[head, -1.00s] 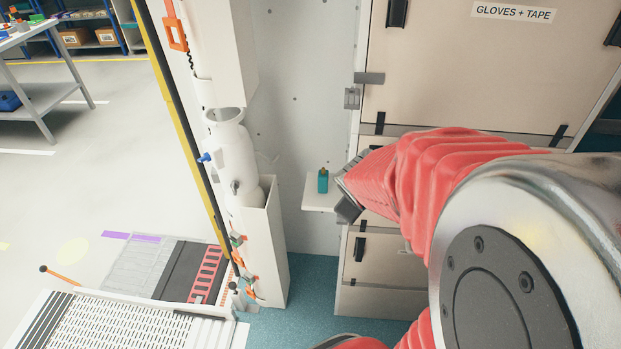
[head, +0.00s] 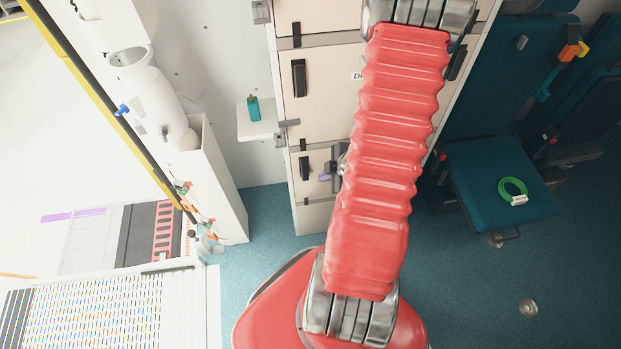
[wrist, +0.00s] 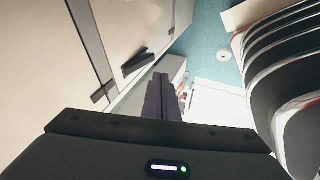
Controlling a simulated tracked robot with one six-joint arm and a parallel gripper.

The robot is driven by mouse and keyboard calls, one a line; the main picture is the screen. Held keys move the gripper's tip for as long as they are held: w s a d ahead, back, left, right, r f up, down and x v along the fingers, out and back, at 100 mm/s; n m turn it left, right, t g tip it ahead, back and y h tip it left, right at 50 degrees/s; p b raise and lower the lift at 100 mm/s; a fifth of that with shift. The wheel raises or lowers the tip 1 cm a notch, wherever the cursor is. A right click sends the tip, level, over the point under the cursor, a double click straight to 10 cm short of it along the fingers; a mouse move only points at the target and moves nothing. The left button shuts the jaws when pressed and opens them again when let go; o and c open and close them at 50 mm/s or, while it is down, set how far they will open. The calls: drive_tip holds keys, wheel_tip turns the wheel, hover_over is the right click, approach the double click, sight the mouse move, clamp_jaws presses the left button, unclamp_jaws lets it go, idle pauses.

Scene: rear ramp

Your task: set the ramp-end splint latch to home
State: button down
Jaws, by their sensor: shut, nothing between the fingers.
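My gripper (wrist: 163,97) shows at the bottom middle of the wrist view, its dark purple fingers together and empty. In the head view my gripper (head: 325,177) is partly hidden by my red arm, in front of the lower cabinet face. A black latch handle (wrist: 137,63) sits on the pale cabinet front beyond my fingertips in the wrist view, apart from them. In the head view a black handle (head: 304,168) is on the lower cabinet door, left of my gripper. No splint label is readable, so I cannot tell which handle is the named latch.
A second black handle (head: 299,77) is on the door above. A small white shelf (head: 257,132) holds a teal bottle (head: 253,108). The ramp (head: 90,310) lies at lower left. A teal seat (head: 500,185) with a green coil (head: 512,190) stands right. Blue floor (head: 470,280) is open.

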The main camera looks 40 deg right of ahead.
drive_tip(key=shift+s+a+f+y, duration=0.3)
drive_tip(key=shift+s+a+f, duration=0.2)
drive_tip(key=shift+f, duration=0.2)
drive_tip(key=shift+w+f, duration=0.15)
